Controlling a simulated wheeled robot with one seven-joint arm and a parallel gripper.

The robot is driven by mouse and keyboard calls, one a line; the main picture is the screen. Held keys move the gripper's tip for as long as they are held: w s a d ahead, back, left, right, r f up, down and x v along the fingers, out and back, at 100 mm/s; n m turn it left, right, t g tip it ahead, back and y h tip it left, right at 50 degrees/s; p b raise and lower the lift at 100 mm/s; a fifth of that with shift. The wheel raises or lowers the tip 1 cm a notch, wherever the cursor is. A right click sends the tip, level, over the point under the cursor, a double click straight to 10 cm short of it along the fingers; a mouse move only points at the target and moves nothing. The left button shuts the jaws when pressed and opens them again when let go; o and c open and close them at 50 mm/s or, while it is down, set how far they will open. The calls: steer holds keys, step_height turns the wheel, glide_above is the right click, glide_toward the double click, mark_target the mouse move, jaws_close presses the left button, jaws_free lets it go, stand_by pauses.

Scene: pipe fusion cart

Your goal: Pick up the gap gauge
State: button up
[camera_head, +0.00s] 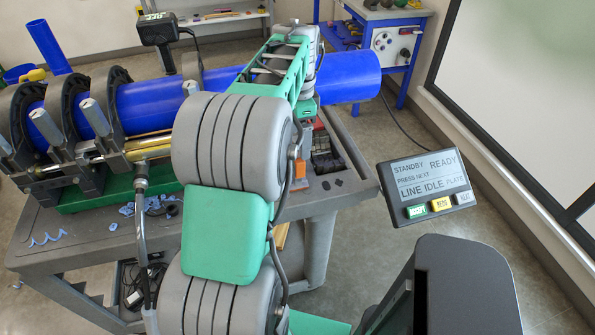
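I cannot pick out the gap gauge for certain in this view. A small orange piece (300,170) lies on the cart top beside my arm, partly covered by it; I cannot tell what it is. My grey and green arm crosses the middle of the picture and reaches over the right part of the cart. The far end of the arm is behind the forearm and near the blue pipe. The fingers of my gripper are hidden, so I cannot see whether they hold anything.
The grey cart (95,240) carries a blue pipe (150,104) in clamp rings, with blue shavings on its top. A dark slotted tray (326,150) lies right of my arm. A display panel (428,185) reads STANDBY, READY. A blue-legged workbench (385,45) stands behind.

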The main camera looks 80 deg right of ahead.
mark_target(297, 153)
steer(key=f, duration=0.4)
steer(key=f+p, duration=0.1)
steer(key=shift+w+a+f, duration=0.15)
steer(key=shift+a+f, duration=0.1)
steer(key=shift+f, duration=0.15)
jaws_close()
stand_by(0.5)
